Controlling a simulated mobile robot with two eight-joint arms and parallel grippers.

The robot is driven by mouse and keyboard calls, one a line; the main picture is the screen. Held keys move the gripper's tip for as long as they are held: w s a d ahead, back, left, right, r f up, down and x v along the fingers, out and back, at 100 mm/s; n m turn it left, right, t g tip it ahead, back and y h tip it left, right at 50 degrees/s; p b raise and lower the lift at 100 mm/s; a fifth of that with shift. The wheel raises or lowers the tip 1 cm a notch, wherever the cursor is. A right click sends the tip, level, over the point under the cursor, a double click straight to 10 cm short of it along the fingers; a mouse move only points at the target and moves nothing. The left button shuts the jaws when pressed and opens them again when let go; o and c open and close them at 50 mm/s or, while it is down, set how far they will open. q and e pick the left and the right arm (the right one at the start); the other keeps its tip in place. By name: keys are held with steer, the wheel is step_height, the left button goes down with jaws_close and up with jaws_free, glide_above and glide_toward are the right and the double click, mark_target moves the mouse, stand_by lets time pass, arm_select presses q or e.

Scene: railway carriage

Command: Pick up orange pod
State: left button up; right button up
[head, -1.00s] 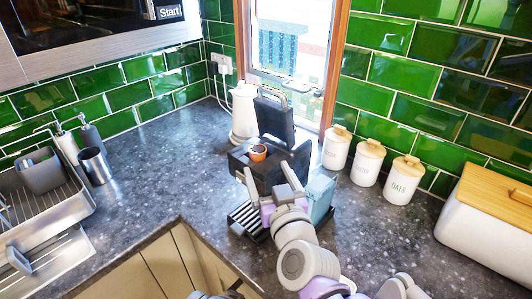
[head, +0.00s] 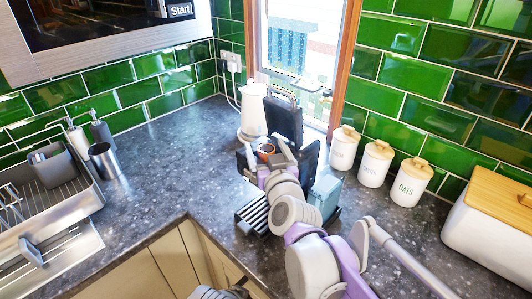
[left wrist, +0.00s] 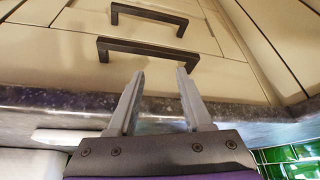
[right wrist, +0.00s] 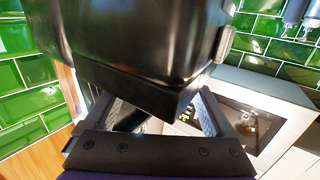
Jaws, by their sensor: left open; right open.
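The orange pod (head: 266,149) sits in the top of the black coffee machine (head: 283,120), whose lid stands raised. Only part of the pod shows in the head view, because my right gripper (head: 265,155) is right at it. That gripper is open, with a finger to either side of the pod; I cannot tell whether they touch it. In the right wrist view the open right gripper (right wrist: 155,108) has the black machine body (right wrist: 150,55) close before it, and the pod is hidden. My left gripper (left wrist: 160,77) is open and empty, in front of drawers.
A white kettle (head: 251,112) stands behind the machine, and a pale blue water tank (head: 325,195) is at its right. White canisters (head: 376,164) line the tiled wall. A dish rack (head: 55,190) is at left. The counter (head: 170,150) between is clear. Drawer handles (left wrist: 148,48) face my left gripper.

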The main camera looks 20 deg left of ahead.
steer(key=c, duration=1.4)
steer(key=shift+r, duration=0.1)
